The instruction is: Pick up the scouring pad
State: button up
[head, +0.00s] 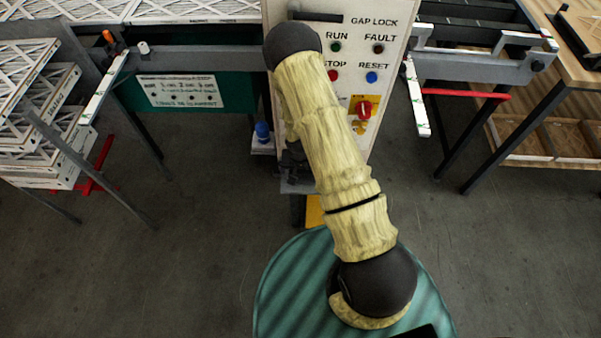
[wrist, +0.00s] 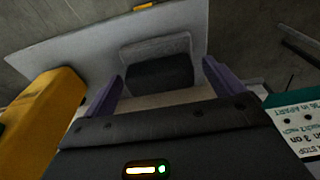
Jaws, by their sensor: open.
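A dark grey block with a lighter grey face (wrist: 158,70), which looks like the scouring pad, lies on a pale flat surface (wrist: 75,62) in the wrist view. My gripper (wrist: 163,72) is open, with its two purple fingers apart. In the picture the block sits between and just beyond the fingertips; I cannot tell whether they touch it. In the head view my arm hides most of my gripper, and I cannot make out the pad there.
A control panel (head: 345,60) with buttons and a red knob stands behind my arm. A blue-capped object (head: 262,132) stands on a small ledge left of it. Racks of white filters (head: 30,120) are at left, a wooden bench (head: 575,60) at right. The floor (head: 190,240) in front is clear.

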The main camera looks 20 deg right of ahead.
dwell(0.3)
jog(key=c, duration=1.1)
jog(key=shift+r, duration=0.15)
